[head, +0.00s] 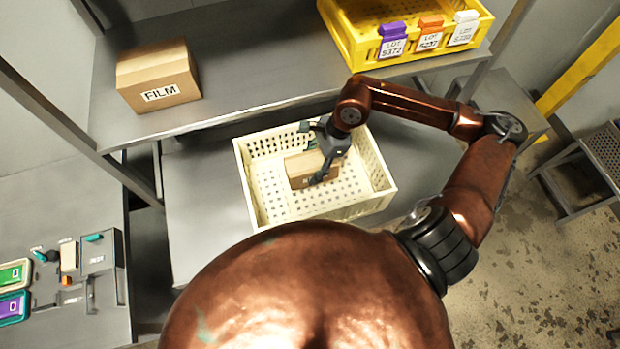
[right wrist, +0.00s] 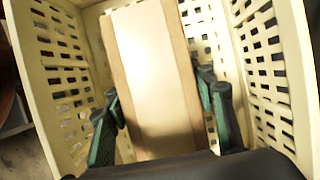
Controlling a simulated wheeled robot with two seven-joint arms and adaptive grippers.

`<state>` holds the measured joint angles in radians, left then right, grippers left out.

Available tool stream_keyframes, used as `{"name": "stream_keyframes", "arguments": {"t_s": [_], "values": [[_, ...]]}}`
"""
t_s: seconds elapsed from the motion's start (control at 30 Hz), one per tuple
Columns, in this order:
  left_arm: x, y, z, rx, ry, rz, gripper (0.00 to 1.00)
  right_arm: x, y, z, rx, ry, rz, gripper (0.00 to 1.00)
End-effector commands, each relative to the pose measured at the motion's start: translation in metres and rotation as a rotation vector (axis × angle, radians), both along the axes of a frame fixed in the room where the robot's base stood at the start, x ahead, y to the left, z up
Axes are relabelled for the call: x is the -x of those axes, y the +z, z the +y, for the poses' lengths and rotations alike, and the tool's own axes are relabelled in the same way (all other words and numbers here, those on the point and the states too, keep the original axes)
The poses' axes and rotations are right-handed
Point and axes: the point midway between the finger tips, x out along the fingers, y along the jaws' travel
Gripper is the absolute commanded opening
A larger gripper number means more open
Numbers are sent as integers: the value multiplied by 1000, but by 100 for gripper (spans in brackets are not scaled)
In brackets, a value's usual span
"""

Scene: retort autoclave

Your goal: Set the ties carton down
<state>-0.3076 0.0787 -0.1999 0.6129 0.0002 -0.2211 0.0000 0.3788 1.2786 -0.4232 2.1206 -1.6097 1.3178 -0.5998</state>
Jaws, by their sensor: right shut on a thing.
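The ties carton (head: 299,168) is a small brown box inside a cream perforated crate (head: 374,203) on the lower shelf. My right gripper (head: 316,158) reaches down into the crate and is shut on the carton. In the right wrist view, its green-black fingers (right wrist: 164,112) stand on both long sides of the carton (right wrist: 150,62), which has a pale strip along its top. The crate walls (right wrist: 270,75) rise on both sides. I cannot tell whether the carton's underside touches the crate floor. My left gripper is not in view.
A carton marked FILM (head: 157,75) stands on the upper shelf (head: 245,75). A yellow crate (head: 345,38) with purple, orange and white lot tags is at the upper right. A grey panel (head: 98,265) with small items lies at the lower left. The lower shelf (head: 195,205) is bare left of the cream crate.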

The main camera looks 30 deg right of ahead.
Motion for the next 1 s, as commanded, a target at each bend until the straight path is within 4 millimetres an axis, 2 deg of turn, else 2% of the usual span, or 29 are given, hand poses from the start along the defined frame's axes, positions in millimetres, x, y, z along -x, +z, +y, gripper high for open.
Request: {"name": "stream_keyframes", "arguments": {"t_s": [0.13, 0.37, 0.6, 0.97, 1.0], "values": [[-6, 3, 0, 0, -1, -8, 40, 1, -24, 0, -3, -2, 2, 12], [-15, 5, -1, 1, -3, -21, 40, 1, -42, -1, -1, -3, 1, 12], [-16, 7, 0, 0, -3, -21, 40, 1, -72, -1, -1, -5, 2, 12], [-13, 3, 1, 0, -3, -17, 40, 1, -77, -2, -1, -4, -1, 12], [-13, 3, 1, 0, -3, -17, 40, 1, -77, -2, 0, -4, 1, 51]]}}
